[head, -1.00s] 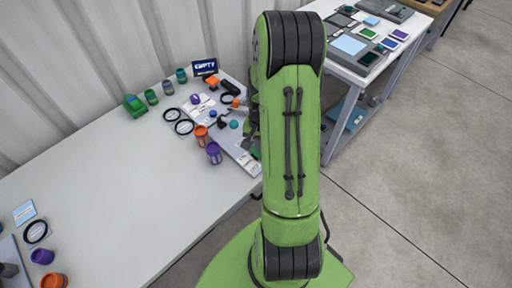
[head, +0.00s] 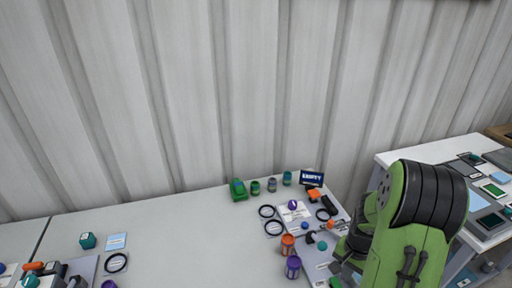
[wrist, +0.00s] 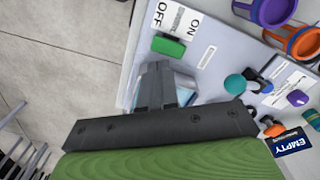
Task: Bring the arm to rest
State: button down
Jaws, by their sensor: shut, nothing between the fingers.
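My green arm with black joint covers is folded at the right of the head view. My gripper (wrist: 165,80) shows in the wrist view as grey fingers that are together, with nothing between them. In the head view the gripper (head: 343,272) is partly hidden by the arm, at the right end of the panel. I cannot tell how high it is above the panel.
The panel holds a teal knob, an orange-and-black part and a purple piece (head: 292,204). An orange cup (head: 288,244), a purple cup (head: 293,267) and an EMPTY sign (head: 311,179) stand nearby. The white table (head: 185,240) is clear in the middle. A second table (head: 440,151) stands right.

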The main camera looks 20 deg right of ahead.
jog(key=a+r+n+t+h, duration=0.1)
jog(key=a+r+n, duration=0.2)
jog(key=a+r, duration=0.3)
jog(key=a+r+n+t, duration=0.15)
jog(key=a+r, duration=0.25)
jog(key=r, duration=0.4)
jog(key=s+a+r+n+t+y, duration=0.1)
jog(key=s+a+r+n+t, duration=0.2)
jog(key=s+a+r+n, duration=0.4)
jog(key=s+a+r, duration=0.1)
jog(key=s+a, duration=0.2)
jog(key=s, duration=0.1)
jog(key=shift+r, duration=0.3)
